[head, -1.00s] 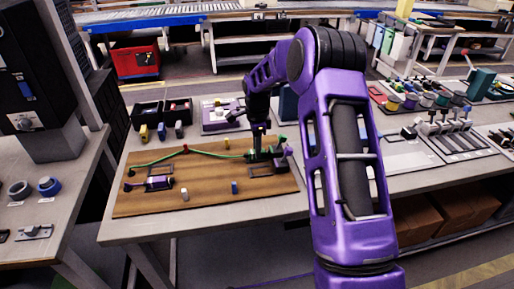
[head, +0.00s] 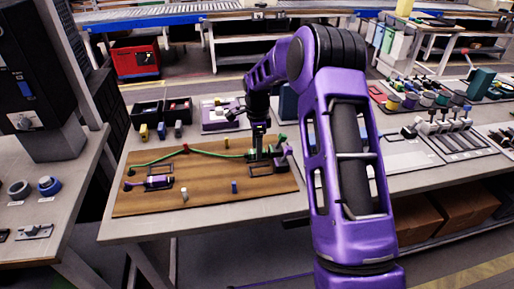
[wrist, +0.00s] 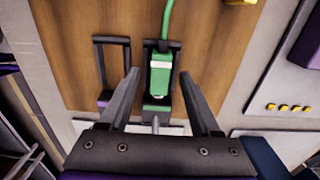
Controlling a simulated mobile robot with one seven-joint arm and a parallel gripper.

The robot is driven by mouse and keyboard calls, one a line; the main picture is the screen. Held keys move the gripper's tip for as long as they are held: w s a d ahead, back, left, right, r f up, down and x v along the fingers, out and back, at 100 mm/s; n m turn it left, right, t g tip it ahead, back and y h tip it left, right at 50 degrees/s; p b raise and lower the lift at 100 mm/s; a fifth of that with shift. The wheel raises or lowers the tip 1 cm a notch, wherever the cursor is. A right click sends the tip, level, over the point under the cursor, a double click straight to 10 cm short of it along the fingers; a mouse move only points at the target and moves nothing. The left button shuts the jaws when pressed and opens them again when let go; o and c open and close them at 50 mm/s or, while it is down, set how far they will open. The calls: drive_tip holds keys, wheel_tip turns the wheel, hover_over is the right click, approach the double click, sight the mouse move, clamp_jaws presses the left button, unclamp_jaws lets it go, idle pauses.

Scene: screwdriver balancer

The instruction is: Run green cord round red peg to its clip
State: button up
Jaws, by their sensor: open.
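The green cord (head: 215,154) runs over the wooden board from its left end, bends at the red peg (head: 184,147), and continues right to my gripper. On which side it passes the peg is hard to tell. In the wrist view the cord's green plug (wrist: 160,76) lies within a dark clip (wrist: 148,60), cord leading away at the top. My gripper (wrist: 160,82) is open, its fingers on either side of the plug and apart from it. In the head view my gripper (head: 258,152) is at the board's right end. Whether the plug is fully seated is unclear.
An empty dark frame (wrist: 113,68) stands left of the green plug. A purple plug (head: 157,182) lies in a frame at the board's left. A blue peg (head: 234,187) and a pale peg (head: 184,195) stand near the front. Dark bins (head: 147,114) stand behind the board.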

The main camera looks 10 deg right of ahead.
wheel_tip(320, 180, up, 17)
drive_tip(key=p, duration=0.1)
drive_tip(key=shift+p, duration=0.4)
